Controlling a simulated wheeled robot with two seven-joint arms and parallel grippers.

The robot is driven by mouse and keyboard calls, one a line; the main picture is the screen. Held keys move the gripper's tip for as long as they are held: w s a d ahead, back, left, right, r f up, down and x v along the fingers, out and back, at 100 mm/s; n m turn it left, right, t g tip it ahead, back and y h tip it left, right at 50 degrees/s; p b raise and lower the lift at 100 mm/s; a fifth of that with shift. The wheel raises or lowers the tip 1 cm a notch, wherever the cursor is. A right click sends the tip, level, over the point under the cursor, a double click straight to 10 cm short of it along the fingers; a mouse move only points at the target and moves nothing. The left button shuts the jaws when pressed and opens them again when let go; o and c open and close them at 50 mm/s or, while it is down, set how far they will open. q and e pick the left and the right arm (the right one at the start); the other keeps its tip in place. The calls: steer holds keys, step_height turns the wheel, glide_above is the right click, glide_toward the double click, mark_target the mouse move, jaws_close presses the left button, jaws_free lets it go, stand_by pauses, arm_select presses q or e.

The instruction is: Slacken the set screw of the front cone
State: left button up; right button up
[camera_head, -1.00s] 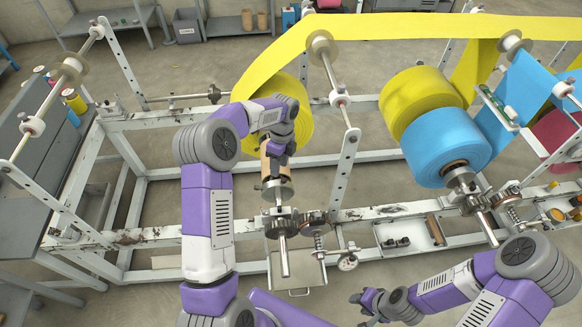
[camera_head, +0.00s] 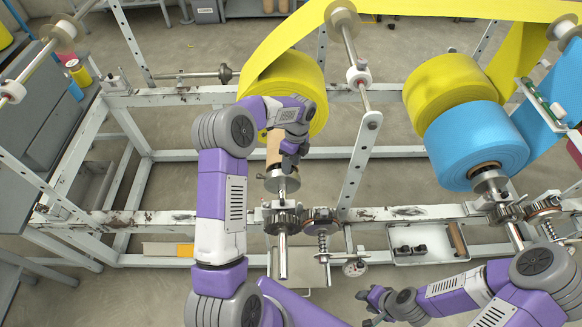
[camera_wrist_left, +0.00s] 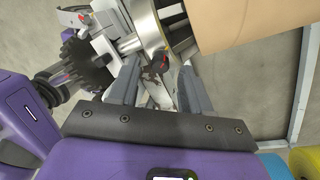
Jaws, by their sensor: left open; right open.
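The front cone (camera_head: 282,182) is a silvery metal collar on the shaft, at the near end of the brown cardboard core (camera_head: 273,150). In the left wrist view the cone (camera_wrist_left: 148,32) is at the top, beside the core (camera_wrist_left: 240,22). A small dark knob with a red mark, apparently the set screw (camera_wrist_left: 159,63), sticks out from it. My left gripper (camera_head: 289,166) is open above the cone. In the wrist view its two fingers stand either side of the knob, apart from it. My right gripper (camera_head: 364,308) is open and empty at the bottom, away from the cone.
Gears (camera_head: 283,216) and a spring-loaded wheel (camera_head: 321,222) sit just before the cone. The yellow roll (camera_head: 290,80) stands behind it. A blue roll (camera_head: 475,143) and a tray (camera_head: 420,229) with small parts are to the right. A white frame (camera_head: 170,218) runs across.

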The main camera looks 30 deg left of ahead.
arm_select(q)
steer(key=shift+x, duration=0.75)
jaws_close()
